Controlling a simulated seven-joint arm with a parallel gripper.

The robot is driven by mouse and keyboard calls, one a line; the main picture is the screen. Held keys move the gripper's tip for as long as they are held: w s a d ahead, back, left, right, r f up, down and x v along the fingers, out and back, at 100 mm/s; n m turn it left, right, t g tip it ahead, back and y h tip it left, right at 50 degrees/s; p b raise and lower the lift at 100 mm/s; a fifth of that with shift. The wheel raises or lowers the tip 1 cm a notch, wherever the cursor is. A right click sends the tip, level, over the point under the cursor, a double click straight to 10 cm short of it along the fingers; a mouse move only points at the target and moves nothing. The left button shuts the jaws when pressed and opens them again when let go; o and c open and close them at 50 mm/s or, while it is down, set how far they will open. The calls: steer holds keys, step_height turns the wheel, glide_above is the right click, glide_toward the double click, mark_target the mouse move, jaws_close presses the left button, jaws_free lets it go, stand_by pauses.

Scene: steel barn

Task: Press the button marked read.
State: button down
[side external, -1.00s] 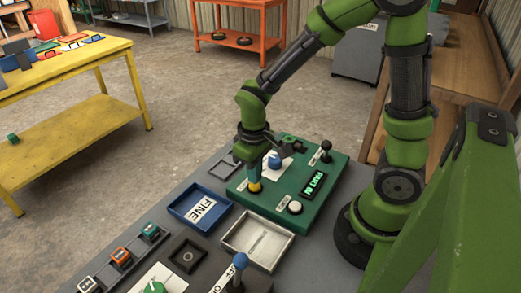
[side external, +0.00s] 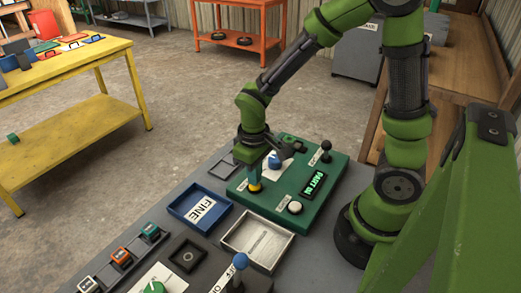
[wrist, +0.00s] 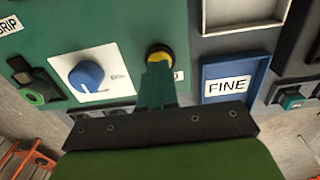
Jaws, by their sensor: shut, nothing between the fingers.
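A green control box (side external: 272,208) on the grey bench carries a yellow button (side external: 255,188), a white button (side external: 294,207), a blue knob and a lit display. The small label beside the yellow button is partly hidden and too small to read; so is the white button's. My gripper (side external: 254,178) is shut and empty, pointing down right at the yellow button. In the wrist view, the yellow button (wrist: 158,52) shows just beyond my fingertips (wrist: 157,66). I cannot tell whether they touch it.
The blue knob (wrist: 86,75) and a black-knobbed lever (side external: 326,147) stand close by on the box. A blue FINE tray (side external: 181,207) and a pale metal tray (side external: 232,242) lie beside it. A blue-topped lever (side external: 240,261) stands at the near edge.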

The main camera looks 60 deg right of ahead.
steer(key=shift+f, duration=0.65)
steer(key=shift+r, duration=0.1)
step_height(320, 180, up, 7)
steer(key=shift+r, duration=0.2)
stand_by(0.7)
stand_by(0.5)
